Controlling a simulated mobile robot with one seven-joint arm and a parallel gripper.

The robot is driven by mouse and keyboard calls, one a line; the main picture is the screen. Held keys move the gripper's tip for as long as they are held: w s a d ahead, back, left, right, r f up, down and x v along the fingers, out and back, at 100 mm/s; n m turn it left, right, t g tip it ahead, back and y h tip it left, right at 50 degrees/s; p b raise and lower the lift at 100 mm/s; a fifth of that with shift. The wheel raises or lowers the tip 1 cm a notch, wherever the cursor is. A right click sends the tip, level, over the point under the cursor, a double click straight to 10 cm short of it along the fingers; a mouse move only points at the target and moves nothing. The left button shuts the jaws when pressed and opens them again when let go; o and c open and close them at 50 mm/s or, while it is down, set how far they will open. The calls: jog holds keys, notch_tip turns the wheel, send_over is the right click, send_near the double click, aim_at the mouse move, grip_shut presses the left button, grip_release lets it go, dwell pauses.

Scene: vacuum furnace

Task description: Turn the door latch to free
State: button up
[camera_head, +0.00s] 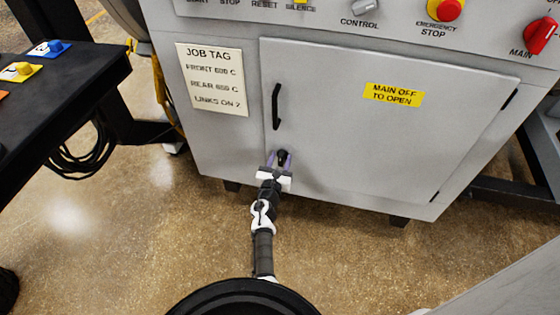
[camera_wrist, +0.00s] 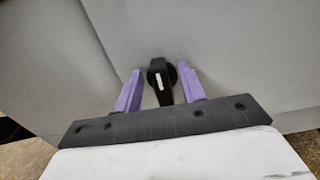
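The door latch (camera_head: 282,155) is a small black knob low on the left side of the grey cabinet door (camera_head: 345,130). In the wrist view the latch (camera_wrist: 161,77) shows a round head with a white mark and a lever pointing down toward my palm. My gripper (camera_head: 279,162) is at the latch. In the wrist view its two purple fingers (camera_wrist: 160,70) stand open, one on each side of the latch, with a visible gap on both sides. The lever's lower end is partly hidden behind the dark gripper bar.
A black door handle (camera_head: 276,106) is above the latch. A yellow "MAIN OFF TO OPEN" label (camera_head: 393,94) is on the door. The control panel above carries a red main switch (camera_head: 541,35) and emergency stop (camera_head: 449,9). A black table (camera_head: 75,85) stands at left.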

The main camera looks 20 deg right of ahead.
jog(key=shift+c, duration=0.3)
grip_shut()
jog(key=shift+m+b, duration=0.3)
jog(key=m+b, duration=0.2)
jog(key=shift+s+d+f+m, duration=0.15)
jog(key=shift+f+m, duration=0.05)
jog(key=shift+m, duration=0.2)
jog(key=m+b, duration=0.2)
jog(key=m, duration=0.1)
jog(key=m+b, duration=0.1)
jog(key=shift+s+d+f+m, duration=0.15)
jog(key=shift+d+m, duration=0.1)
jog(key=shift+m, duration=0.05)
jog(key=m+b, duration=0.2)
jog(key=m, duration=0.1)
jog(key=m+b, duration=0.1)
jog(key=m, duration=0.1)
jog(key=shift+s+d+f, duration=0.1)
jog(key=shift+d+f, duration=0.05)
jog(key=shift+f, duration=0.1)
jog(key=shift+m+b, duration=1.1)
jog(key=shift+m, duration=0.4)
